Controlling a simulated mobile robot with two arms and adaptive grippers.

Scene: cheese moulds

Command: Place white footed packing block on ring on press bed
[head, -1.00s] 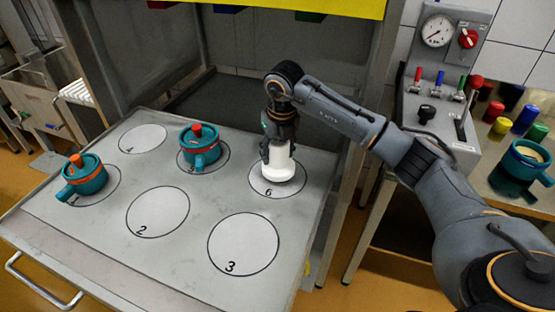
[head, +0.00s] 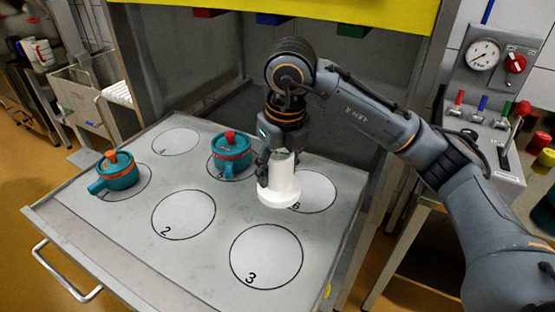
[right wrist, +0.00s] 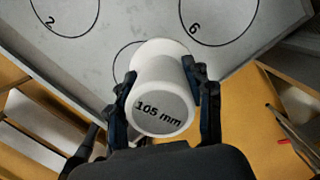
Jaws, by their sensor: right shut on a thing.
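The white footed packing block (head: 280,192) is upright, wide foot down, in my right gripper (head: 276,166). The fingers close on its narrower body from two sides. It hangs over the press bed (head: 213,262), overlapping the left edge of ring 6 (head: 318,190) in the head view. The right wrist view shows the block's end marked "105 mm" (right wrist: 165,107) between the fingers (right wrist: 158,80); the block hides part of a ring behind it. Rings 2 (head: 183,214), 3 (head: 266,257) and 4 (head: 175,141) are empty. My left gripper is out of view.
A teal lidded mould (head: 231,152) stands on ring 5 and another (head: 117,175) on ring 1. A gauge panel (head: 490,70) stands at the right. The press frame rises behind the bed, with a yellow beam (head: 270,14) above.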

